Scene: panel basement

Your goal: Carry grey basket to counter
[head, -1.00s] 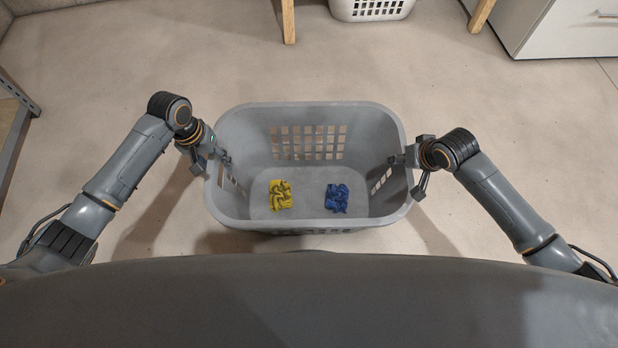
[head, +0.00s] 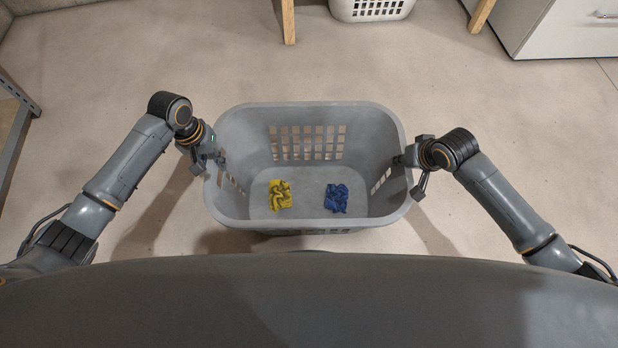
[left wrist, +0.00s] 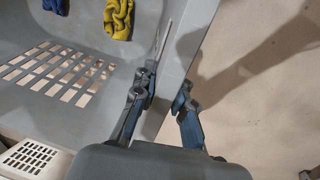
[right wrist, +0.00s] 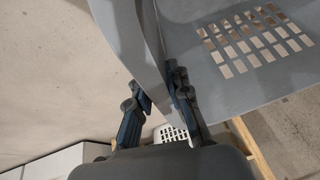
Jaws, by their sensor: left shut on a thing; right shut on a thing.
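The grey basket (head: 308,219) is upright between my two arms in the head view. A crumpled yellow cloth (head: 280,195) and a crumpled blue cloth (head: 336,198) lie on its floor. My left gripper (head: 215,160) is shut on the basket's left side wall; in the left wrist view its fingers (left wrist: 165,100) straddle the rim. My right gripper (head: 402,160) is shut on the right side wall; in the right wrist view its fingers (right wrist: 160,95) sit on both sides of the rim. The counter cannot be made out for certain.
A white basket (head: 371,9) stands at the top, near wooden legs (head: 288,22). A white cabinet (head: 568,30) is at the upper right. A shelf edge (head: 14,110) is at the far left. The floor around the grey basket is clear.

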